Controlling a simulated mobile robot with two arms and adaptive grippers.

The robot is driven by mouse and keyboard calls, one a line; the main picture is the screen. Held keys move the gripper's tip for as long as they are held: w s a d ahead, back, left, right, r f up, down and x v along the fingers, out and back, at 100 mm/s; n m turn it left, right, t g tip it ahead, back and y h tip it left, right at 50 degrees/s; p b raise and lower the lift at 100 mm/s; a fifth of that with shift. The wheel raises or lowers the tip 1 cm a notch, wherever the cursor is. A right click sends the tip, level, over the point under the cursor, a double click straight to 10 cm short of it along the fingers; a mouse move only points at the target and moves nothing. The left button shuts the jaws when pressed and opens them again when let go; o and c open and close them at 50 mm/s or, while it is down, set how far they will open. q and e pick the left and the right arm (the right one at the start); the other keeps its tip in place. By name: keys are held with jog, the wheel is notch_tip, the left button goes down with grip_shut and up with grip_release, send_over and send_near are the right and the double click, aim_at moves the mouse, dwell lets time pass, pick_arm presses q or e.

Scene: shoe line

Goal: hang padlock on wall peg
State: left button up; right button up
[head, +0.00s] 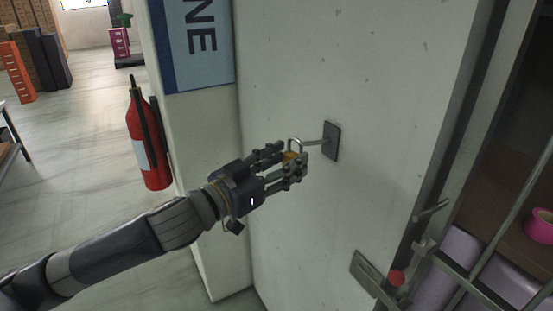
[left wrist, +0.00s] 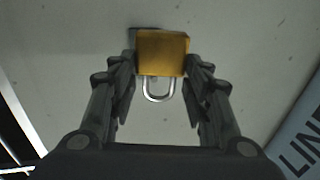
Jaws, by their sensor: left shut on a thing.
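My left gripper (head: 293,168) is shut on a padlock, with a finger on each side of its brass-coloured body (head: 291,156). The left wrist view shows the brass padlock body (left wrist: 162,53) between the fingers and its silver shackle (left wrist: 158,90). In the head view the shackle stands up above the fingers, at the free end of the wall peg (head: 313,143). I cannot tell whether the peg passes through the shackle. The peg sticks out from a dark plate (head: 332,141) on the pale wall. My right gripper is not in view.
At lower right are a metal plate (head: 367,272), a red knob (head: 396,278) and a rack with lilac rolls (head: 462,245). The wall around the peg is clear.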

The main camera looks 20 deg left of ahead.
pick_arm(q)
jog(key=shift+w+d, duration=0.7)
jog(key=shift+w, duration=0.2)
jog(key=shift+w+d+f+p, duration=0.3)
jog(key=shift+w+d, duration=0.35)
jog(key=shift+w, duration=0.15)
jog(key=shift+w+d+f+p, duration=0.25)
jog(key=shift+w+d, duration=0.4)
jog(key=shift+w, duration=0.15)
jog(key=o, duration=1.3)
jog(key=shift+f, duration=0.1)
jog(key=v, duration=1.2)
